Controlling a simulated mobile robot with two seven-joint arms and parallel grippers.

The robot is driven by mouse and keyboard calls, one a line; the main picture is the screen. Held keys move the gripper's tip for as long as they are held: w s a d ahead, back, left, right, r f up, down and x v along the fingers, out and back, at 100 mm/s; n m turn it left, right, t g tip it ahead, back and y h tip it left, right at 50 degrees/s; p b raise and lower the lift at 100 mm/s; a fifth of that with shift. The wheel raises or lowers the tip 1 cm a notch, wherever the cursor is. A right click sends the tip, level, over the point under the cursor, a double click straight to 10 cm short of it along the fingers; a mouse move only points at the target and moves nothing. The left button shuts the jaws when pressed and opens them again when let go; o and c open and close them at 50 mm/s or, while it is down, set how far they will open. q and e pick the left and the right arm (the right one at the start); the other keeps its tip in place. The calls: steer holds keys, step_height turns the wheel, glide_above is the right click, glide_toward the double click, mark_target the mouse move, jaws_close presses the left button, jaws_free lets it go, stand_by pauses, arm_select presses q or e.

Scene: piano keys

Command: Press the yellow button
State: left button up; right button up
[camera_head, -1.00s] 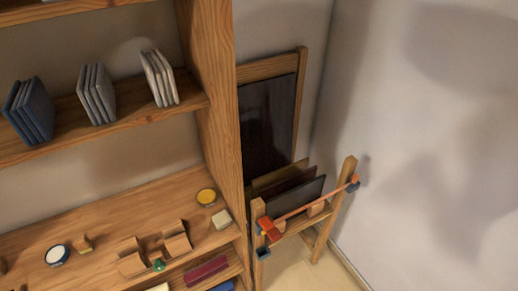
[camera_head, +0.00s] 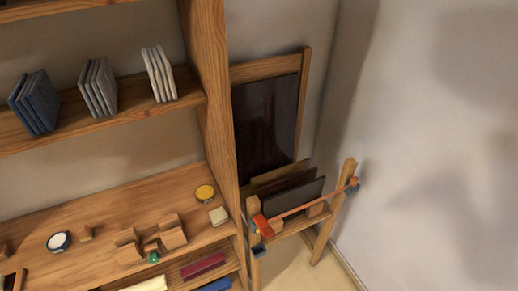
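A similar round white piece with a dark blue rim (camera_head: 59,241) lies on the same shelf further left. Neither of my grippers is in view.
A wooden rack (camera_head: 333,215) stands right.

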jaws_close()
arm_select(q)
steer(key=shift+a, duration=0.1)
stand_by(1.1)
